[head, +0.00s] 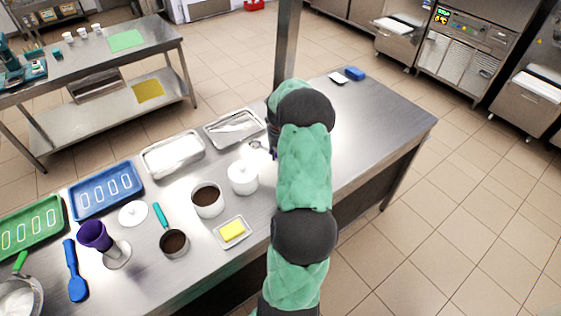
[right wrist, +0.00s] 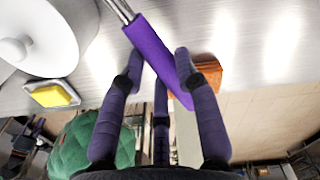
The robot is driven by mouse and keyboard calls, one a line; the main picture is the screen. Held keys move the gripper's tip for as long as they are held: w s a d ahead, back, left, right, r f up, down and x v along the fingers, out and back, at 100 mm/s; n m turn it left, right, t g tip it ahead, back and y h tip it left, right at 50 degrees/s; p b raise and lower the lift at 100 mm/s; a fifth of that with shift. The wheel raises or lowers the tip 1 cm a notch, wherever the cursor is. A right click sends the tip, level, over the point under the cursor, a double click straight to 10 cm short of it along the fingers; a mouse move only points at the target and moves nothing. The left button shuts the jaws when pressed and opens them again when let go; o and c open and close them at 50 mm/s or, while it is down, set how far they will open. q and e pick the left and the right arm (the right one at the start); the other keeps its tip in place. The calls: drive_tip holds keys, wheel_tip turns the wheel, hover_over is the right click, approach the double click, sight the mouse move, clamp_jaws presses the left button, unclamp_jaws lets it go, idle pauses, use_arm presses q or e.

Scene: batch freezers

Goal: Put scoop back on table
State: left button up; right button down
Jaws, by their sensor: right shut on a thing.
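The scoop has a purple handle (right wrist: 158,55) and a metal shaft, seen in the right wrist view. My right gripper (right wrist: 160,75) is shut on this handle, with its purple fingers around it. In the head view a small metal part, apparently of the scoop (head: 256,145), shows beside my green-padded right arm, above the steel table (head: 375,115). My arm hides most of the gripper and handle there. I cannot tell whether the scoop touches the table. My left gripper is in neither view.
A lidded white pot (head: 242,179), a butter dish (head: 231,232), a pot of dark contents (head: 207,199) and a steel tray (head: 233,127) stand near the arm. A post (head: 287,45) rises behind. The table's right part is mostly clear, with a blue item (head: 355,73) at the back.

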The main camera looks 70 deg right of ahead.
drive_tip(key=d+f, duration=0.1)
drive_tip(key=f, duration=0.1)
drive_tip(key=w+d+f, duration=0.1)
drive_tip(key=d+f, duration=0.2)
drive_tip(key=f, duration=0.1)
drive_tip(key=shift+w+d, duration=0.25)
drive_tip(key=shift+w, duration=0.15)
drive_tip(key=shift+d+f+b, duration=0.1)
drive_tip(key=shift+f+b, duration=0.3)
drive_tip(key=shift+f, duration=1.15)
drive_tip(key=shift+f, duration=0.2)
drive_tip(key=c, duration=0.9)
unclamp_jaws()
drive_tip(key=shift+r, duration=0.1)
wheel_tip(320, 180, up, 12)
drive_tip(key=p, duration=0.1)
drive_tip(key=shift+r, duration=0.15)
